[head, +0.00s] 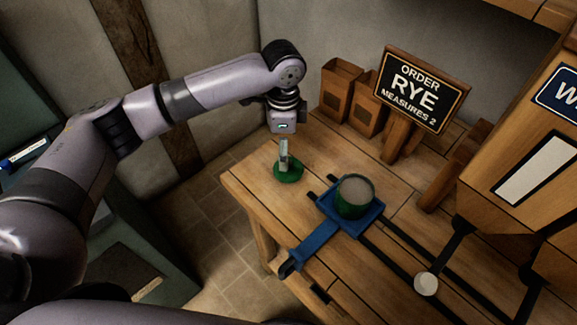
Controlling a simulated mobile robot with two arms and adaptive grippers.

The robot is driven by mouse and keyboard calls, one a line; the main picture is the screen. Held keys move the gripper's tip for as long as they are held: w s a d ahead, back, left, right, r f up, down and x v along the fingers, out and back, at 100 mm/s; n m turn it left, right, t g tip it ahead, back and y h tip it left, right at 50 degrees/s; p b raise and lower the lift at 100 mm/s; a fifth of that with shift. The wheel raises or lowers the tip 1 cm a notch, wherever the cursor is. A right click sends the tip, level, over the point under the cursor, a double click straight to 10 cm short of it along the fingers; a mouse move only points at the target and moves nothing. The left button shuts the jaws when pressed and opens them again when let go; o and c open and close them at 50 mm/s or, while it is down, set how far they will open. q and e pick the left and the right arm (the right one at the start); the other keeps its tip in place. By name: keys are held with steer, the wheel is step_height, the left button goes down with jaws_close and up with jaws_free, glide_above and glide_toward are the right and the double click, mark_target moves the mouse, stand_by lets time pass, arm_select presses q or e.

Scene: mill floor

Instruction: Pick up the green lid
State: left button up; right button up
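The green lid (289,175) is a small round disc at the left end of the wooden table. My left gripper (285,162) points straight down over it, with its fingertips at the lid's middle. The fingers show edge-on, so I cannot tell whether they are open or shut on the lid. I also cannot tell whether the lid rests on the table or is slightly raised. My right gripper is not in view.
A green open canister (354,208) with grey-brown contents stands on a blue carriage (318,243) on dark rails. Wooden bins (341,90) and a sign (412,90) reading "ORDER RYE MEASURES 2" stand behind. A wooden hopper (500,205) is at right; a white knob (426,284) sits near the rails.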

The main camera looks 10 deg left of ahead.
arm_select(q)
steer(key=shift+f, duration=0.75)
steer(key=shift+d+f, duration=0.1)
steer(key=shift+f, duration=0.15)
steer(key=f, duration=0.1)
steer(key=f+p, duration=0.1)
steer(key=f, duration=0.1)
steer(key=shift+s+d+f+p, duration=0.1)
steer(key=shift+d+f+p, duration=0.2)
steer(key=shift+d, duration=0.1)
steer(key=shift+f, duration=0.6)
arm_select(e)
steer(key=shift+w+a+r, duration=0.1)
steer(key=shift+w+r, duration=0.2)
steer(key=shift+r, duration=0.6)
arm_select(q)
steer(key=shift+c, duration=0.4)
